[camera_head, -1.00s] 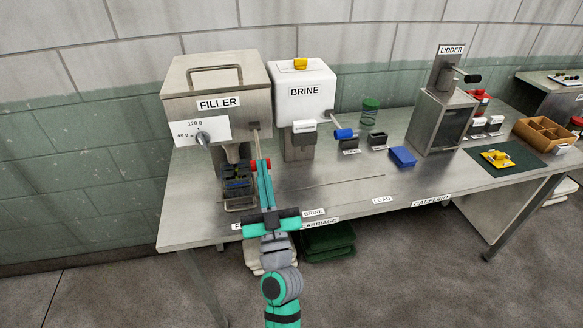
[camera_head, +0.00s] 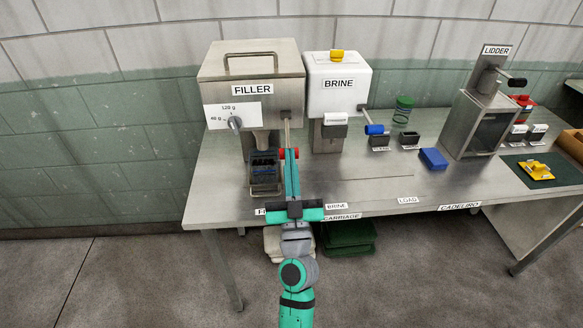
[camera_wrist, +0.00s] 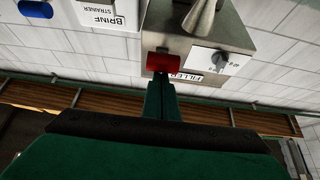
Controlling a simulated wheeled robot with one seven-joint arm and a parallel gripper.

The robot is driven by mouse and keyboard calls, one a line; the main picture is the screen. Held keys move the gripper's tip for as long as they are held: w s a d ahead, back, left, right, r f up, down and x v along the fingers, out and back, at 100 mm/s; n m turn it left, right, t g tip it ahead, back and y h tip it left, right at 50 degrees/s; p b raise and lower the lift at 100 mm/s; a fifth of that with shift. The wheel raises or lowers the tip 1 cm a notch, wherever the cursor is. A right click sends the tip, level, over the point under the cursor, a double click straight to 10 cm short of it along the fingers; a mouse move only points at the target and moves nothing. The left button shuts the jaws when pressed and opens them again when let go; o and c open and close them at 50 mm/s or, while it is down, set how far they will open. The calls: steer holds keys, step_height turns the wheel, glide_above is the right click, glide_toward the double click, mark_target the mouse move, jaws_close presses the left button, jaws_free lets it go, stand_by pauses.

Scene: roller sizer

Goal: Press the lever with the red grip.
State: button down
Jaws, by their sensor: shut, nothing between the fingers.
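The filler (camera_head: 246,92) is a steel box at the back left of the bench. Its lever (camera_head: 287,132) hangs from the right of its front and ends in a red grip (camera_head: 296,154), partly hidden behind my fingers. In the wrist view the red grip (camera_wrist: 163,62) lies just beyond my fingertips, in front of the filler's face. My gripper (camera_head: 289,151) is shut and empty, its tips at the grip. It also shows in the wrist view (camera_wrist: 161,76). I cannot tell whether the tips touch the grip.
A dark carriage (camera_head: 264,175) stands under the filler spout, left of my gripper. The white brine unit (camera_head: 337,98), with a blue-gripped lever (camera_head: 374,129), stands to the right. The lidder (camera_head: 484,115) is farther right. The bench front between them is mostly clear.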

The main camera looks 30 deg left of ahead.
steer(key=shift+w+a+f+g, duration=0.1)
steer(key=shift+f+g, duration=0.05)
steer(key=shift+f, duration=0.35)
steer(key=shift+w+a+f+g, duration=0.1)
steer(key=shift+f+g, duration=0.05)
steer(key=shift+f, duration=0.3)
steer(key=s+d+r, duration=0.2)
steer(key=s+r, duration=0.1)
steer(key=r, duration=0.1)
steer(key=s+d+f, duration=0.2)
steer(key=s+f, duration=0.1)
steer(key=f, duration=0.5)
steer(key=shift+s+f, duration=0.2)
steer(key=shift+f, duration=0.05)
steer(key=shift+d, duration=0.1)
